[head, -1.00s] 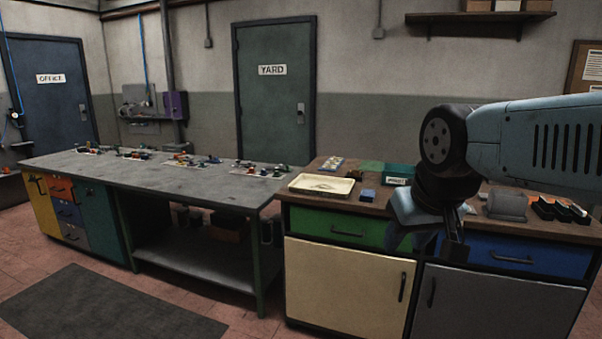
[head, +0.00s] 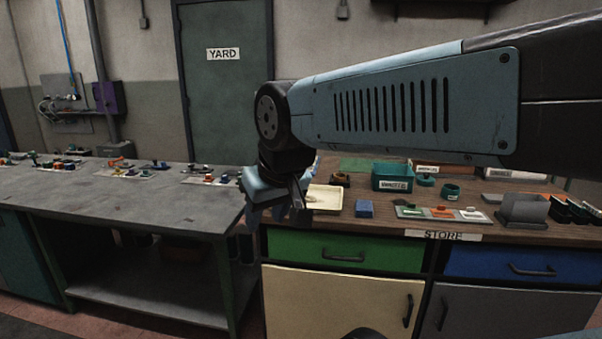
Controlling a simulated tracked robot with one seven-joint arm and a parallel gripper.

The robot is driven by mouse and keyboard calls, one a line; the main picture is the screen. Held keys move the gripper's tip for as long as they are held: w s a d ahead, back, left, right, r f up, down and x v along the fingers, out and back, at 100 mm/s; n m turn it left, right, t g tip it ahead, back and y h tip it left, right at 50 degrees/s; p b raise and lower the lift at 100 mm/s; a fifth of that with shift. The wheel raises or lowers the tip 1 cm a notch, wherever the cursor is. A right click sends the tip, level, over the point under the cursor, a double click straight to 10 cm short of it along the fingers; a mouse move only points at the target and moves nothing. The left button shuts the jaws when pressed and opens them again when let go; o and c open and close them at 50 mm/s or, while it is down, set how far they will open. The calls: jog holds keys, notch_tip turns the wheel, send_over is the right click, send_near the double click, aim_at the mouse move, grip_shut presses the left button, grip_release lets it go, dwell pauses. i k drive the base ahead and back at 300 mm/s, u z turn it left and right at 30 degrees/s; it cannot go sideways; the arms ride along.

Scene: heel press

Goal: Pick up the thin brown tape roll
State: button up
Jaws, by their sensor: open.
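My gripper (head: 278,214) hangs pointing down at the left end of the wooden counter (head: 395,200), in front of the gap beside the grey workbench. It is open, and I see nothing between its fingers. A small brown item (head: 341,179) stands at the back of the counter, left of a teal bin and right of my gripper. It is too small to tell whether it is the thin brown tape roll. No other thing in view is clearly that roll.
The counter carries a cream tray (head: 324,198) partly behind my gripper, a blue block (head: 364,208), the teal bin (head: 392,176), a green ring-like item (head: 449,192), a strip of coloured pieces (head: 440,213) and a grey holder (head: 523,210). The grey workbench (head: 110,205) has a clear front.

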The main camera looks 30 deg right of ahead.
aim_at(340, 178)
jog(key=z, duration=0.35)
jog(key=i, duration=1.15)
jog(key=z, duration=0.85)
jog(key=i, duration=0.3)
jog(key=z, duration=0.2)
jog(key=k, duration=0.85)
jog(key=z, duration=0.2)
jog(key=i, duration=0.85)
jog(key=u, duration=0.15)
